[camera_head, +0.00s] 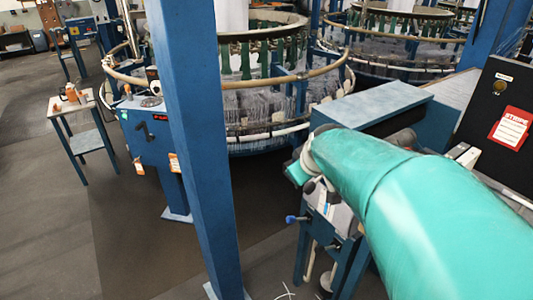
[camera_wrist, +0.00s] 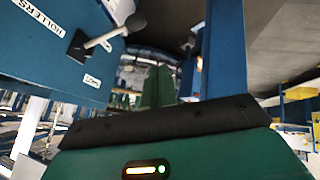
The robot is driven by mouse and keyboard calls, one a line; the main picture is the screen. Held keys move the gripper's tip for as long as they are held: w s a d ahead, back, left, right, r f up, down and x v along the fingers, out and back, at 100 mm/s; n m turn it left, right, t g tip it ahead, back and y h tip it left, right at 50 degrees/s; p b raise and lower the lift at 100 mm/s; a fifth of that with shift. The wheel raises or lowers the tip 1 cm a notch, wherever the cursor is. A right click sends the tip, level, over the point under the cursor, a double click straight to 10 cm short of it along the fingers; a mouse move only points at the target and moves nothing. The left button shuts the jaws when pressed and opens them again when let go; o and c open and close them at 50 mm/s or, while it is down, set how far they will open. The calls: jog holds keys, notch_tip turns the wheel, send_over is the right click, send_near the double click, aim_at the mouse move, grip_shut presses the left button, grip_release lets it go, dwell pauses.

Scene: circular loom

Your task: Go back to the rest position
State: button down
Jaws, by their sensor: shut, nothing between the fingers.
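My gripper (camera_wrist: 158,70) shows in the wrist view as green fingers close together beyond the black-edged green wrist housing, with nothing held between them. In the head view my teal arm reaches in from the lower right. Its far end is over the blue stand (camera_head: 335,222) beside the loom, and the fingers are not clearly seen there. In the wrist view a blue panel (camera_wrist: 50,45) labelled "ROLLERS" fills the upper left. A lever with a dark round knob (camera_wrist: 134,22) sticks out from it, apart from the fingers.
A circular loom (camera_head: 265,125) stands behind a blue post (camera_head: 200,150), with another loom (camera_head: 390,50) behind. A small side table (camera_head: 85,140) is at left. A dark panel with a red tag (camera_head: 511,128) is at right. The floor at lower left is clear.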

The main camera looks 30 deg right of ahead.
jog(key=shift+r, duration=0.1)
jog(key=shift+s, duration=0.1)
dwell(0.3)
jog(key=s+a+y, duration=0.1)
jog(key=s+a, duration=0.2)
jog(key=a, duration=0.4)
jog(key=s+a+m+g+y, duration=0.1)
jog(key=s+a, duration=0.2)
jog(key=a, duration=0.5)
jog(key=s+a, duration=0.4)
jog(key=a, duration=0.3)
jog(key=shift+a+r+y, duration=0.25)
jog(key=shift+r+y, duration=0.05)
jog(key=shift+y, duration=0.1)
